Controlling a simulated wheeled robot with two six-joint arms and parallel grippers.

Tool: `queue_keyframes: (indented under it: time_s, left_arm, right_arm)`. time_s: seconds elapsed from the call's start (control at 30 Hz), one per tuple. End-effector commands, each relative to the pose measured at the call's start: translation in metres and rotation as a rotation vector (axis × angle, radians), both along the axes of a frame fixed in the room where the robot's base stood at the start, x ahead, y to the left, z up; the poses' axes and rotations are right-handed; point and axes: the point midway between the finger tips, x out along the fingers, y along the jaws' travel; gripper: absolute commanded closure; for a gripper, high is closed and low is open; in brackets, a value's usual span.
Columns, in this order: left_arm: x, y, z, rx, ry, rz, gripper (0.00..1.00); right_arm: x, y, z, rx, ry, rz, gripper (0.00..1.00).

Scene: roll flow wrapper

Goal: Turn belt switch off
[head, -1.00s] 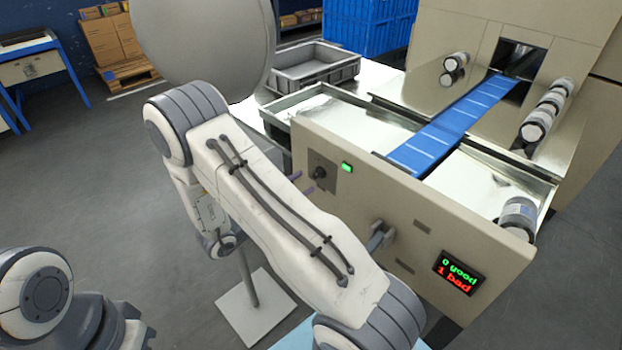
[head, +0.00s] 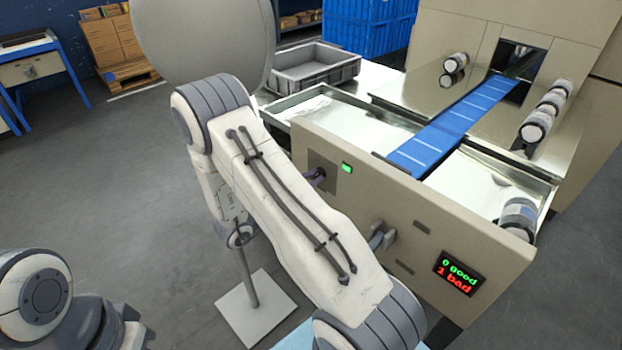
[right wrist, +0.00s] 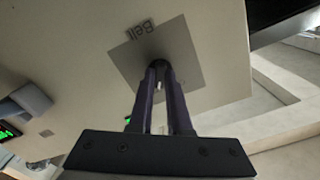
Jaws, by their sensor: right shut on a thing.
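The belt switch is a dark round knob (right wrist: 158,70) on a grey plate marked "Belt" (right wrist: 186,50), on the beige front panel. My right gripper (right wrist: 161,72) is shut on the knob, with its two dark purple fingers either side of it. In the head view the right gripper (head: 317,176) shows small at the grey switch plate (head: 325,183), partly behind my arm. The knob is mostly hidden by the fingers, so its angle cannot be told. A green lamp (head: 347,168) beside the plate is lit. My left gripper is not in view.
The blue belt (head: 448,130) runs from the wrapper opening to the beige panel (head: 430,220). Wrapped rolls (head: 518,218) lie on the steel surfaces. A lever (head: 381,236) and a display (head: 460,272) reading 0 good, 1 bad are on the panel. A grey crate (head: 315,72) stands behind.

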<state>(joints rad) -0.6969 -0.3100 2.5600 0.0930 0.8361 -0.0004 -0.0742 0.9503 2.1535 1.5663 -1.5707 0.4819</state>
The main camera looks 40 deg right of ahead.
Motion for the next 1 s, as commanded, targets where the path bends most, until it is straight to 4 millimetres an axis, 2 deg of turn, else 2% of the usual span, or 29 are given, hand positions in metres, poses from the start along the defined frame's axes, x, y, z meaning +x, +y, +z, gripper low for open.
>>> queue_keyframes:
  time_s: [0.37, 1.0]
  left_arm:
    - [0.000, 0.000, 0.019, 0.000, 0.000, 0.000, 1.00]
    - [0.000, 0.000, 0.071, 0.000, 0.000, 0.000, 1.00]
  right_arm:
    - [0.000, 0.000, 0.003, -0.012, 0.153, 0.000, 1.00]
    - [0.000, 0.000, 0.003, -0.057, 0.733, 0.001, 1.00]
